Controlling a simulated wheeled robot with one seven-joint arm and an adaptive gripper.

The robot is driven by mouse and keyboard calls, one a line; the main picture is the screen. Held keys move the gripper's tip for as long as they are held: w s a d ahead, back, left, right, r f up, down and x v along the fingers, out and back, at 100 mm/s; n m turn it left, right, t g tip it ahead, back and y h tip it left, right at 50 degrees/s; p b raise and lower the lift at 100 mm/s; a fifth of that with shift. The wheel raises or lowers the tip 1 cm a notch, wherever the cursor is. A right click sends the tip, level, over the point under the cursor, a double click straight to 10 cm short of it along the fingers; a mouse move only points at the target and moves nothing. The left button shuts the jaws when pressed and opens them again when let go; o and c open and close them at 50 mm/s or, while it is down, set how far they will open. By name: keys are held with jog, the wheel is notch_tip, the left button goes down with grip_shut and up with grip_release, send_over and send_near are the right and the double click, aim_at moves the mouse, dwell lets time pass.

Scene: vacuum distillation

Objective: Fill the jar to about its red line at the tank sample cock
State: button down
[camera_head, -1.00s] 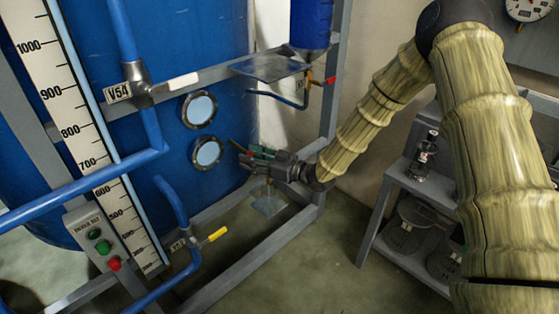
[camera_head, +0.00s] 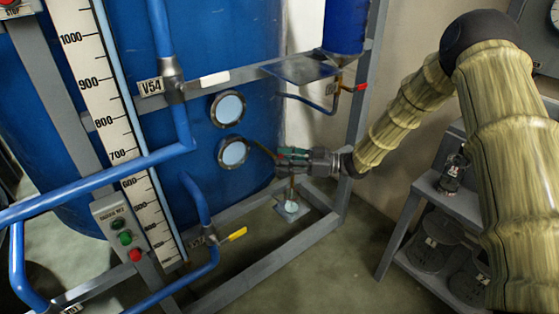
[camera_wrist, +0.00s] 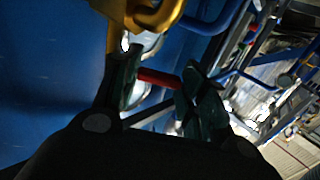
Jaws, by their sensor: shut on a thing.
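The tank sample cock shows as a brass body (camera_wrist: 150,14) with a red handle (camera_wrist: 158,78) in the wrist view. My gripper (camera_head: 290,157) is at the cock, low on the right side of the blue tank. Its dark green fingers (camera_wrist: 168,85) lie on both sides of the red handle and are shut on it. A small pale, glassy thing, apparently the jar (camera_head: 291,206), stands on a small plate (camera_head: 281,212) below my gripper. Its red line and liquid level are too small to make out. A glassy shape behind the cock in the wrist view is unclear.
Grey frame bars (camera_head: 262,259) surround the cock. A blue pipe with a yellow-handled valve (camera_head: 234,236) is to the left. A hanging shelf plate (camera_head: 300,69) and red-handled valve (camera_head: 355,88) are above. A grey rack (camera_head: 440,200) stands right, with open floor between.

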jog(key=shift+r, duration=0.1)
jog(key=c, duration=1.1)
grip_release()
jog(key=d, duration=0.4)
jog(key=s+d, duration=0.1)
jog(key=d, duration=0.2)
jog(key=s+d, duration=0.1)
jog(key=d, duration=0.3)
jog(key=shift+s+d, duration=0.1)
jog(key=shift+d, duration=0.25)
